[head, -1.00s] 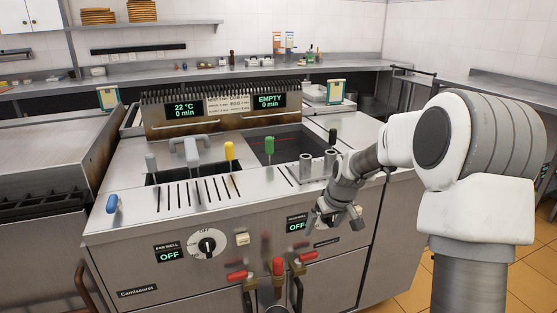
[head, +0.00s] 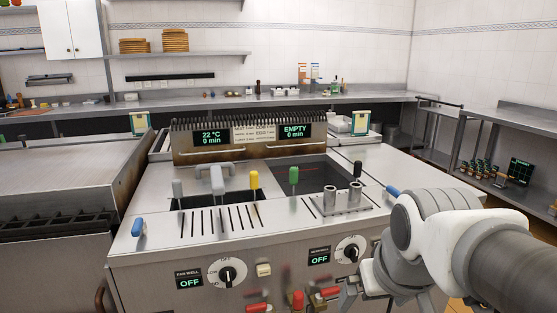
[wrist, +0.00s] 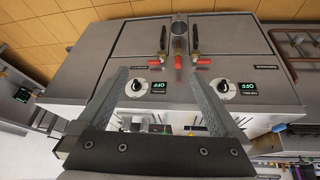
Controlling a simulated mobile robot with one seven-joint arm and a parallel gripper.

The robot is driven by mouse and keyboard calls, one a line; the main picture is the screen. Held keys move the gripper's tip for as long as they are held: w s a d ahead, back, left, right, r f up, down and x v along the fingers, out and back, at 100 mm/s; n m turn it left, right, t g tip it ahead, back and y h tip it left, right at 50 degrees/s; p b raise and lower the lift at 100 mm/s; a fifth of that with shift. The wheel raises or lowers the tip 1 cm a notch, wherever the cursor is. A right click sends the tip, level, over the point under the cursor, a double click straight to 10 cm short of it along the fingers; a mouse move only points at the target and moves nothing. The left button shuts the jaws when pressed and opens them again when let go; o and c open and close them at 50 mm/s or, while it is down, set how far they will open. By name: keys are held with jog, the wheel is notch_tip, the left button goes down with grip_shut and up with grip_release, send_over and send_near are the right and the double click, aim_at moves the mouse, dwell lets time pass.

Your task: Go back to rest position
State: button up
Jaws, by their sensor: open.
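My gripper (head: 352,292) is at the lower right in the head view, low in front of the cooking station's front panel. My arm partly covers it there. In the wrist view my gripper (wrist: 158,76) shows two grey fingers spread wide apart with nothing held between them. The steel cooking station (head: 370,172) stands ahead, with two wells in its top. The wrist view shows the station's front upside down, with its doors (wrist: 222,38) at the top.
Black knobs (head: 227,273) and red-handled taps (head: 257,308) stick out from the station's front. Coloured handles, such as a green one (head: 293,178), rise from the wells. A second steel unit (head: 70,180) stands at the left. A counter (head: 230,101) runs along the back wall.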

jog(key=s, duration=0.6)
notch_tip(320, 180, up, 16)
jog(key=p, duration=1.6)
jog(key=shift+a+f+m, duration=0.15)
jog(key=shift+f+m, duration=0.1)
jog(key=shift+m, duration=0.05)
jog(key=shift+w+a, duration=0.1)
jog(key=shift+a, duration=0.05)
